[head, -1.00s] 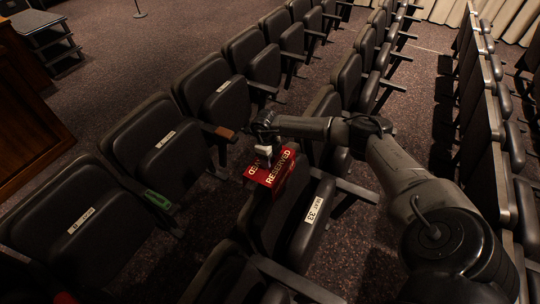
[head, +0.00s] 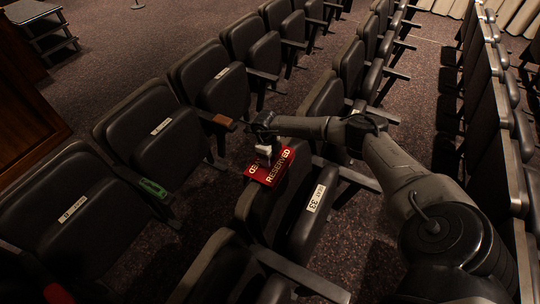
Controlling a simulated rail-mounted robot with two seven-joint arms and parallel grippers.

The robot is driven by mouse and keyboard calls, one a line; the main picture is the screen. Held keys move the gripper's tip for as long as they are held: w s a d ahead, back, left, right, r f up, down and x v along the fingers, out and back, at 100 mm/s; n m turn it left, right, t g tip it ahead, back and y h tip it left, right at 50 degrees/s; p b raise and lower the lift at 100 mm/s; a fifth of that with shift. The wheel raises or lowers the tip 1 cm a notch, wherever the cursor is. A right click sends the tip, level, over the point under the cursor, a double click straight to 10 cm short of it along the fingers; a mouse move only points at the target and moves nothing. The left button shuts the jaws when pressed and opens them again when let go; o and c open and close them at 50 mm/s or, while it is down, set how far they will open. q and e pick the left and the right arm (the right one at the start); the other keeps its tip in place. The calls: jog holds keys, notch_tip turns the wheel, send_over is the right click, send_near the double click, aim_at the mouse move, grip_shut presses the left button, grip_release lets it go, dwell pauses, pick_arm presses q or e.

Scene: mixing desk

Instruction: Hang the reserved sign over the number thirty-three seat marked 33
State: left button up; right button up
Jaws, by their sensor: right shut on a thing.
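The red reserved sign (head: 268,176) is folded, with pale lettering on its faces. It is at the top of the backrest (head: 262,208) of the seat whose white label (head: 316,198) reads 33. Its lower part seems to be down around the top edge; I cannot tell whether it rests there. My right gripper (head: 265,156) is above the sign, shut on a pale part at its top. The fingertips are small and dark. My left gripper is not in view.
Rows of dark folding seats stand on both sides. A green piece (head: 153,188) and a brown piece (head: 222,121) sit on armrests to the left. A red thing (head: 58,293) shows at the lower left edge. My right arm crosses the right side.

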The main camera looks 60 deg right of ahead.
jog(key=shift+f, duration=0.1)
jog(key=o, duration=1.3)
jog(key=shift+r, duration=0.55)
notch_tip(320, 180, up, 13)
jog(key=w+p, duration=0.1)
jog(key=shift+w+f+p, duration=0.15)
jog(key=shift+w+p, duration=0.15)
jog(key=shift+w, duration=0.05)
